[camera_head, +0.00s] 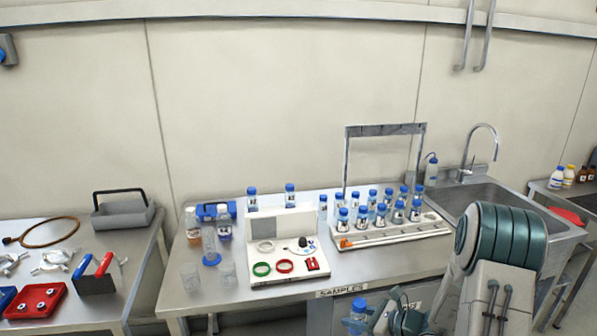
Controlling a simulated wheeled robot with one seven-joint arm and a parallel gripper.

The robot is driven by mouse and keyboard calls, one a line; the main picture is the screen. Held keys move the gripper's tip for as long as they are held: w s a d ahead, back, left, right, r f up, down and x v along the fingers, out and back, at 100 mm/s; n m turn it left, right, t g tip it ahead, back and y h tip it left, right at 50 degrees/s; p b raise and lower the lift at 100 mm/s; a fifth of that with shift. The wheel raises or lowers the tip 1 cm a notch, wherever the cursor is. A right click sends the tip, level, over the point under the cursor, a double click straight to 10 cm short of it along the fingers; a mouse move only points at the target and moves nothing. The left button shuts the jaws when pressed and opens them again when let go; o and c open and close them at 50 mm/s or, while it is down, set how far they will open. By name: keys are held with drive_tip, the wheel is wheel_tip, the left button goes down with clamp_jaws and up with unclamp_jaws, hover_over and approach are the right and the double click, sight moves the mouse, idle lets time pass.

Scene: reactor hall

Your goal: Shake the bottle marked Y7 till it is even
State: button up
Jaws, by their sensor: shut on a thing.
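My gripper (372,318) is at the bottom of the view, low in front of the bench's front edge. It is shut on a blue-capped clear bottle (356,318), which looks roughly upright and apart from the bench. The bottle's lower part is cut off by the frame, and I cannot read its marking. Several similar blue-capped bottles stand in a white rack (400,236) on the bench, with labels too small to read.
A white panel stand (283,224) with green and red rings and a dial is left of the rack. Glassware (191,277) stands farther left. A metal frame (346,160) rises behind the rack. A sink (483,200) lies to the right, and a tool table (100,300) to the left.

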drive_tip(key=shift+r, duration=0.45)
wheel_tip(320, 180, down, 5)
drive_tip(key=b, duration=0.4)
drive_tip(key=shift+r+b, duration=0.1)
drive_tip(key=shift+b, duration=0.25)
wheel_tip(320, 180, up, 5)
drive_tip(key=p, duration=0.3)
wheel_tip(320, 180, down, 5)
drive_tip(key=b, duration=0.4)
drive_tip(key=shift+b, duration=0.35)
wheel_tip(320, 180, up, 5)
drive_tip(key=p, duration=0.3)
wheel_tip(320, 180, down, 5)
drive_tip(key=b, duration=0.4)
wheel_tip(320, 180, up, 5)
drive_tip(key=p, duration=0.3)
wheel_tip(320, 180, down, 5)
drive_tip(key=b, duration=0.4)
drive_tip(key=shift+b, duration=0.3)
drive_tip(key=shift+r, duration=0.1)
